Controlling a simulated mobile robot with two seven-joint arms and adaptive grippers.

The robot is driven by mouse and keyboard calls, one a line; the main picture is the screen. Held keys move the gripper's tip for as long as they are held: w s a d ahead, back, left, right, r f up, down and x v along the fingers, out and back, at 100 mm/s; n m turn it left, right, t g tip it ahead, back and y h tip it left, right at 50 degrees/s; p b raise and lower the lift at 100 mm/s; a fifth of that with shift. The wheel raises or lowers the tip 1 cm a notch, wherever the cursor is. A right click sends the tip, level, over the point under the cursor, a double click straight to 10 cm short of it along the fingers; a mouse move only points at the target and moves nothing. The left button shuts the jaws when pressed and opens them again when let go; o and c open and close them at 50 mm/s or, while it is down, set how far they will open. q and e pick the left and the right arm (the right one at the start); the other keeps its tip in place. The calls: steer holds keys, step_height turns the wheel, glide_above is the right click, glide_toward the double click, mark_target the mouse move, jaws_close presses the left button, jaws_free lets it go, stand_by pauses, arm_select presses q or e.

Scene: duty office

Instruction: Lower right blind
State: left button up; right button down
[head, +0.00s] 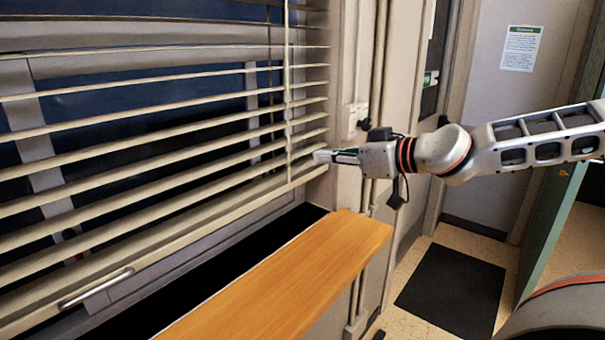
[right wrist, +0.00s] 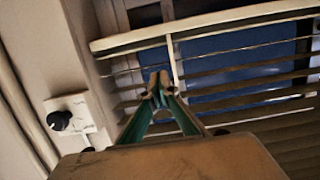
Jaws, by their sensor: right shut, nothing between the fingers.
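The blind (head: 150,130) fills the left of the head view, its pale slats hanging at a tilt in front of a dark window. Its bottom rail (head: 200,215) is above the wooden ledge. A thin vertical cord or wand (head: 288,90) hangs near the blind's right end. My right gripper (head: 320,156) is shut and empty, its tips at the blind's right edge, just right of the cord. In the right wrist view the closed fingertips (right wrist: 158,84) appear beside the cord (right wrist: 172,62); I cannot tell whether they touch it. My left gripper is not in view.
A wooden ledge (head: 285,275) juts out below the window. A wall plate with a dark knob (right wrist: 62,120) is beside the blind. A metal handle (head: 95,287) is at lower left. A dark mat (head: 452,288) lies on the floor, with a green-edged door (head: 550,235) at right.

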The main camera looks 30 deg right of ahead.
mark_target(290, 173)
steer(key=shift+b+x, duration=0.3)
steer(key=shift+x, duration=2.7)
steer(key=f, duration=0.2)
steer(key=shift+w+a+f, duration=0.15)
steer(key=shift+w+f, duration=0.2)
steer(key=shift+f, duration=0.65)
